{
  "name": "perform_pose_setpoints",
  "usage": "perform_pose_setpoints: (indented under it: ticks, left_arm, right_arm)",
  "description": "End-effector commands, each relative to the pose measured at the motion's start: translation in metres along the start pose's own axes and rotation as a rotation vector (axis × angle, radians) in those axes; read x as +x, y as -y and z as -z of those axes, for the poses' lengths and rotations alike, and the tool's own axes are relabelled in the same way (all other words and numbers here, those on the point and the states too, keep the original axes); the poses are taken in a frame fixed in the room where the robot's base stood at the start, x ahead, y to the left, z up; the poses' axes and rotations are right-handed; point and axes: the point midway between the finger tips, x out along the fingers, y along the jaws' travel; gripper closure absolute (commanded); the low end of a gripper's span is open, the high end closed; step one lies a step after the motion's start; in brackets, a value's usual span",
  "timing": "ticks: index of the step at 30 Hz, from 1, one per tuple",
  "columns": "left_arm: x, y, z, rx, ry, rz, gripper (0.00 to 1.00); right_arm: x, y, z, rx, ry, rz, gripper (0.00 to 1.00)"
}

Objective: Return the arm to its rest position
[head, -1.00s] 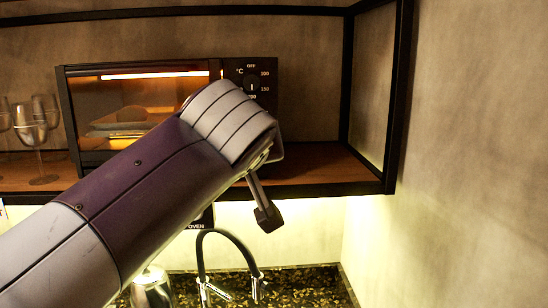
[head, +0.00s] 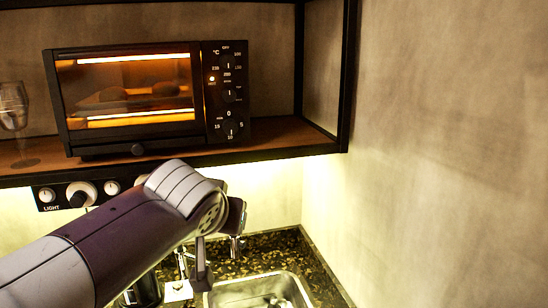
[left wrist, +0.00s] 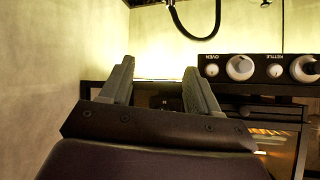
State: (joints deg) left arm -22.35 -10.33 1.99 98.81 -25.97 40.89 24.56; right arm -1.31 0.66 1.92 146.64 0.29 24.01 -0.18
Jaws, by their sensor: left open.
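My left arm (head: 120,245) comes in from the lower left of the head view, and its wrist end bends down in front of the counter. My left gripper (left wrist: 158,82) shows in the left wrist view with its two fingers apart and nothing between them. In the head view the gripper is partly hidden behind the wrist. My right gripper is in neither view.
A lit toaster oven (head: 130,95) stands on a wooden shelf (head: 275,135) above the arm. A knob panel (head: 75,196) is below the shelf. A metal sink (head: 262,292) is set in the dark speckled counter (head: 275,245). A wine glass (head: 14,115) stands at left. A bare wall (head: 440,150) is on the right.

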Motion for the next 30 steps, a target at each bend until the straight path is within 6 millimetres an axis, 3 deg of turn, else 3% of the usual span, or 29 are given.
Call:
perform_pose_setpoints:
  ticks: [5,8,9,12,15,18,30]
  left_arm:
    - [0.055,-0.007,-0.099,0.087,0.216,-0.067,0.39]
    - [0.079,-0.002,-0.185,0.093,0.387,-0.105,0.39]
    - [0.084,0.002,-0.222,0.08,0.46,-0.115,0.39]
    - [0.081,0.012,-0.301,0.011,0.623,-0.118,0.39]
    - [0.07,0.021,-0.353,-0.075,0.747,-0.097,0.39]
    - [0.063,0.03,-0.377,-0.125,0.814,-0.073,0.39]
    - [0.065,0.036,-0.376,-0.144,0.815,-0.06,0.39]
  right_arm:
    - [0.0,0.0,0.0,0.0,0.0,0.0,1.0]
    - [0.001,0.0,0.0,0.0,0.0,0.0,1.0]
    - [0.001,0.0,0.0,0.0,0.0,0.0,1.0]
    - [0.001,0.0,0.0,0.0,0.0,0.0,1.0]
    - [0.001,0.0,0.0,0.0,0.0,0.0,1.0]
    - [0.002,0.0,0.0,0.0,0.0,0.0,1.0]
    - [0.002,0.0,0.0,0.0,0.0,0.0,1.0]
